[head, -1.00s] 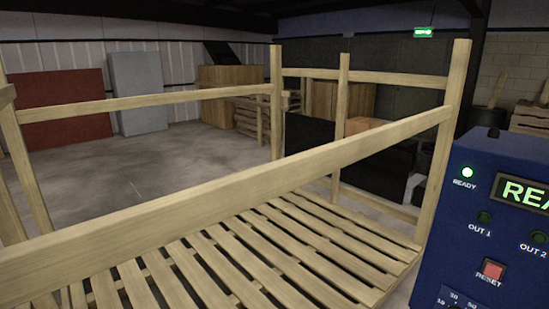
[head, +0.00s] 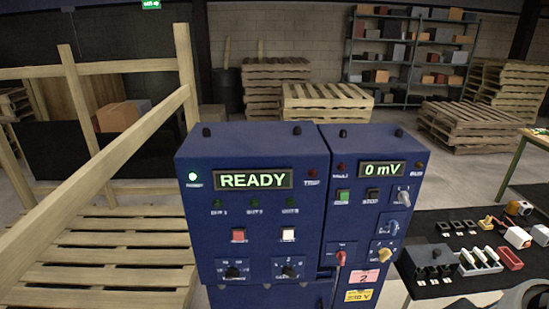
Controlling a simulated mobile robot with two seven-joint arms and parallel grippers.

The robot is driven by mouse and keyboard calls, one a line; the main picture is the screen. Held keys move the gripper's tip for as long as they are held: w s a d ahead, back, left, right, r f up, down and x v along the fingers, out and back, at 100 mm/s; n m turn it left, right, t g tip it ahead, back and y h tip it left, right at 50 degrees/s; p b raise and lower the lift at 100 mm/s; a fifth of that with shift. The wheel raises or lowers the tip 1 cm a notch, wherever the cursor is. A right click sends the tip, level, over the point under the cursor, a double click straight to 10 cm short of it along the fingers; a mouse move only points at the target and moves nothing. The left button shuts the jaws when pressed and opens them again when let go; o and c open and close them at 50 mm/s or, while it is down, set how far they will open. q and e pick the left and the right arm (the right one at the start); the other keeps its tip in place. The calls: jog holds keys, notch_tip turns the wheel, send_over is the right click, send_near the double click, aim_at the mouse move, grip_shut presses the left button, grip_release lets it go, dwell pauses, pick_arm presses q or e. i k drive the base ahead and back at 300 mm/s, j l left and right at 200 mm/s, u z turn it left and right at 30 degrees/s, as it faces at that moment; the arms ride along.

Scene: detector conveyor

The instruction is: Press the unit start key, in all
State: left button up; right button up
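A blue control cabinet (head: 205,245) stands in the middle of the head view, with a second blue unit (head: 335,232) against its right side. The left display (head: 253,179) reads READY, and a lamp (head: 193,177) beside it is lit. The right display (head: 382,169) reads 0 mV. Below it are a green key (head: 342,196) and a dark key (head: 371,195); their labels are too small to read. The left panel has a red key (head: 238,235), a white key (head: 288,234) and two black knobs. Neither gripper is in view.
A dark table (head: 440,290) with switches and small parts is at the right. Pallets (head: 465,125) and a loaded shelf (head: 410,55) stand behind, across open floor.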

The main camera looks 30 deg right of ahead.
aim_at(343, 197)
jog(key=z, duration=1.4)
